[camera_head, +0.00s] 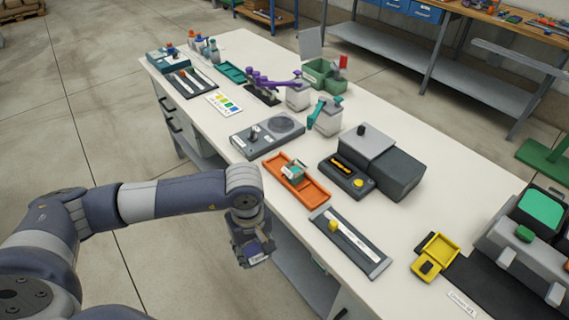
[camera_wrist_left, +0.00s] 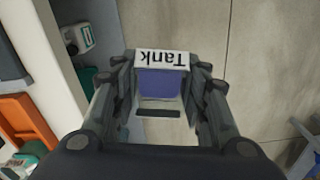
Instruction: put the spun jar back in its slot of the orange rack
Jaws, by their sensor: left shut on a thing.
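My left gripper (camera_head: 252,246) hangs in the air off the near side of the white bench. It is shut on a small jar with a dark blue body and a white label reading "Tank" (camera_head: 257,258). In the left wrist view the jar (camera_wrist_left: 160,82) sits between the two fingers, its label upside down. The orange rack (camera_head: 316,192) lies on the bench, right of and beyond the gripper. A teal-topped jar (camera_head: 293,172) stands in it, and its front part looks empty. The rack also shows at the left wrist view's left edge (camera_wrist_left: 24,118). The right gripper is out of view.
A grey stirrer-like unit (camera_head: 256,143) stands left of the rack and a dark grey device (camera_head: 385,165) right of it. A dark tray with a yellow knob (camera_head: 350,244) lies in front. The bench edge lies between gripper and rack.

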